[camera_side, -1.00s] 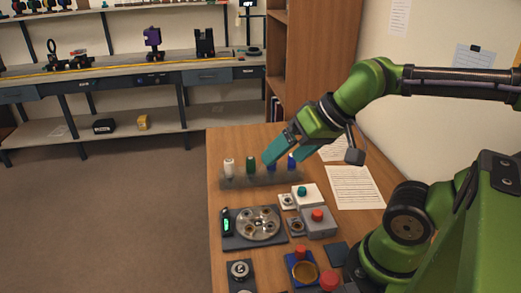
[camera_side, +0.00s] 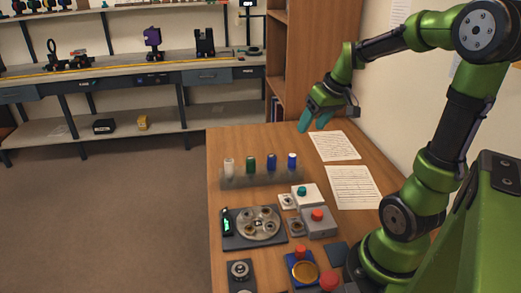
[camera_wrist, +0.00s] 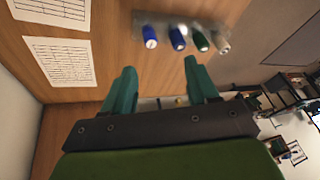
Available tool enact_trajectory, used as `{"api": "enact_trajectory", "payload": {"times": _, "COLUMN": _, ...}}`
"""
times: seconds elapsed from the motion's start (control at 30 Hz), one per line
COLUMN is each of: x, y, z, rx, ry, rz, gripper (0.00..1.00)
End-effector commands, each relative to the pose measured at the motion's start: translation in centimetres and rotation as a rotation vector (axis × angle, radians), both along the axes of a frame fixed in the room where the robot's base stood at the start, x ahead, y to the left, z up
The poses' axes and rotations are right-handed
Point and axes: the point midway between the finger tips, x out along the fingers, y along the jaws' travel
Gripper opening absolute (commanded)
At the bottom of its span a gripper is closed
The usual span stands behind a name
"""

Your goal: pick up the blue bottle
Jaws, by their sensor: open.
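Two blue bottles stand upright in a grey rack (camera_side: 262,179), the left one (camera_side: 271,161) and the right one (camera_side: 292,161) beside each other. A green bottle (camera_side: 250,163) and a white bottle (camera_side: 229,167) stand to their left. In the wrist view the two blue bottles (camera_wrist: 150,37) (camera_wrist: 178,38) lie ahead of my fingers, with the green (camera_wrist: 201,41) and white (camera_wrist: 222,45) ones further right. My gripper (camera_side: 313,122) is open and empty, its teal fingers apart from the bottles. It is above the table's far end, beyond the rack and slightly right of it.
Two printed sheets (camera_side: 333,146) (camera_side: 354,187) lie right of the rack. A round metal fixture (camera_side: 258,223), grey boxes with a teal button (camera_side: 302,190) and a red button (camera_side: 317,215) are in front. A wooden bookcase (camera_side: 315,60) stands behind the table.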

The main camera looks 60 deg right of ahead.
Motion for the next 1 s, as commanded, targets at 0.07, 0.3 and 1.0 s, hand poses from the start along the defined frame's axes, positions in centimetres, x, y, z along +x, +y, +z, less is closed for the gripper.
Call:
{"api": "enact_trajectory", "payload": {"times": 0.07, "x": 0.0, "y": -2.5, "z": -0.4, "rx": -0.04, "ry": 0.014, "rz": 0.092, "gripper": 0.59}}
{"api": "enact_trajectory", "payload": {"times": 0.3, "x": 0.6, "y": -3.1, "z": 0.4, "rx": -0.142, "ry": 0.0, "rz": 0.346, "gripper": 0.59}}
{"api": "enact_trajectory", "payload": {"times": 1.0, "x": 4.9, "y": -3.0, "z": -10.1, "rx": -0.148, "ry": 0.001, "rz": 0.368, "gripper": 0.59}}
